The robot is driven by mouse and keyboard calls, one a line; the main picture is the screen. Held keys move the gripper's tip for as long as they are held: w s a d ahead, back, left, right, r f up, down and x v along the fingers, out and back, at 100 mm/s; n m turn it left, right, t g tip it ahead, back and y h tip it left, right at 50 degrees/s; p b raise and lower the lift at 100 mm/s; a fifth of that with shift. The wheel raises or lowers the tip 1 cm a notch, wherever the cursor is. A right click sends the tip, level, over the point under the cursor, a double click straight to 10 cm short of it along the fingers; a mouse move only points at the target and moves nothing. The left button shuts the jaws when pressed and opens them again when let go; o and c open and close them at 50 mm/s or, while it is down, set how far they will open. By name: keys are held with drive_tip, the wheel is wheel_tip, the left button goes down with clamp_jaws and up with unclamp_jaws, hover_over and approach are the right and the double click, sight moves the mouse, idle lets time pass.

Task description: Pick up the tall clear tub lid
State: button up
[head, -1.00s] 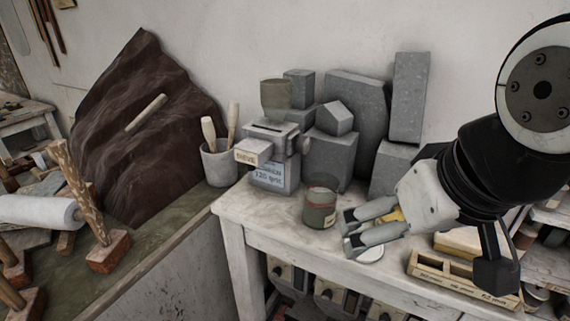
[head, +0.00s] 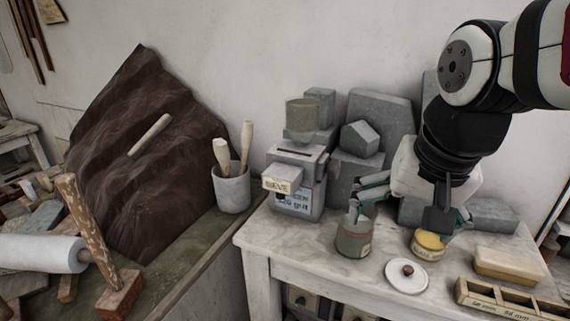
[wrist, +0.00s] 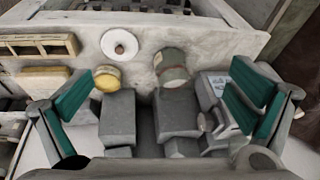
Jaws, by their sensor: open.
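A round white lid with a small brown knob (head: 407,276) lies flat on the pale table, in front of the tubs. It also shows near the top of the wrist view (wrist: 119,44). A tall clear tub with greenish-grey contents (head: 353,240) stands to its left, in the wrist view to its right (wrist: 171,66). My gripper (head: 402,222) is open and empty, pointing down above and behind the lid. Its green-padded fingers are wide apart in the wrist view (wrist: 160,80), with the lid beyond their tips. The right finger is partly hidden by my wrist in the head view.
A small yellow tub (head: 427,246) stands just behind the lid. A wooden divided tray (head: 500,300) and a yellowish block (head: 508,265) lie to the right. A grey sieve box (head: 297,180) and grey stone blocks (head: 380,115) stand behind. The table's front left is bare.

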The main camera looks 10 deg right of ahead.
drive_tip(key=w+d+f+m+g, duration=0.2)
drive_tip(key=w+d+f+m, duration=0.1)
drive_tip(key=w+d+m, duration=0.2)
drive_tip(key=m+g, duration=0.2)
drive_tip(key=m, duration=0.5)
hover_over(406, 269)
drive_tip(key=f, duration=1.4)
drive_tip(key=shift+w+p, duration=0.3)
drive_tip(key=shift+p, duration=0.05)
drive_tip(key=shift+s+f+p, duration=0.2)
drive_tip(key=shift+f+p, duration=0.3)
drive_tip(key=shift+f, duration=2.1)
drive_tip(key=c, duration=1.2)
